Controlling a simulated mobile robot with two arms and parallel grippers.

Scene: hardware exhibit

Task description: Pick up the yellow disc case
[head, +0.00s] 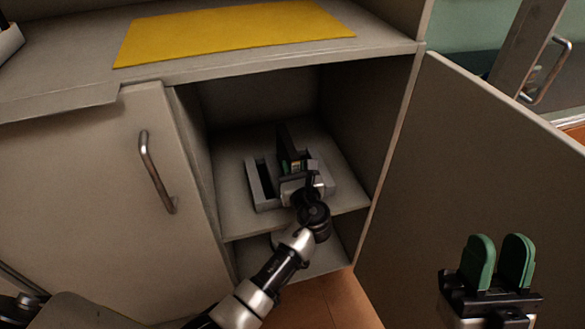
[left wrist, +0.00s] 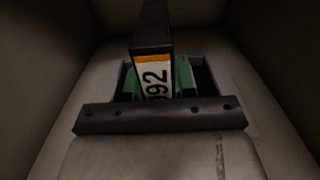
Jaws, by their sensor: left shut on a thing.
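A narrow disc case (left wrist: 153,75) stands upright in the left wrist view, with a dark top, a yellow-orange band and a pale label with black digits. My left gripper (left wrist: 158,82) has its green fingers on both sides of it and is shut on it. In the head view, the left gripper (head: 294,167) reaches into the open cabinet, at a grey slotted holder (head: 258,187). The case's lower part is hidden by the gripper. My right gripper (head: 498,262) is open and empty at the lower right, outside the cabinet.
The holder sits on a cabinet shelf (head: 232,205) between close side walls. The open door (head: 460,150) stands at the right. A closed door with a metal handle (head: 156,172) is at the left. A flat yellow mat (head: 235,32) lies on the countertop above.

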